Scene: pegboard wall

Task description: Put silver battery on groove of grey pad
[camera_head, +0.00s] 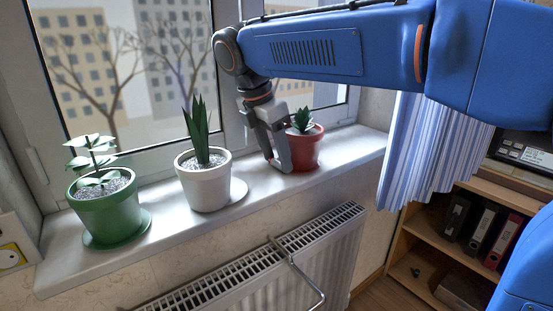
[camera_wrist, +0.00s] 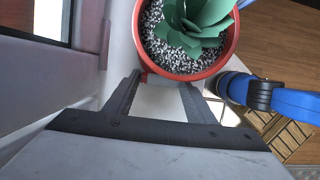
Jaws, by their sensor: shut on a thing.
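I see no silver battery and no grey grooved pad in either view. My gripper (camera_head: 279,163) is low over the window sill, at the left side of a red pot (camera_head: 307,152) with a green plant. In the wrist view, the fingertips (camera_wrist: 161,80) stand apart at the near rim of the red pot (camera_wrist: 236,42). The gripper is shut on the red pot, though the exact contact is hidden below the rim. The pot stands upright.
A white pot (camera_head: 204,188) and a green pot (camera_head: 108,213) stand left on the sill (camera_head: 165,235). The window is close behind. A radiator (camera_head: 300,268) is below. A blue curtain (camera_head: 425,150) and a shelf (camera_head: 420,230) are right.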

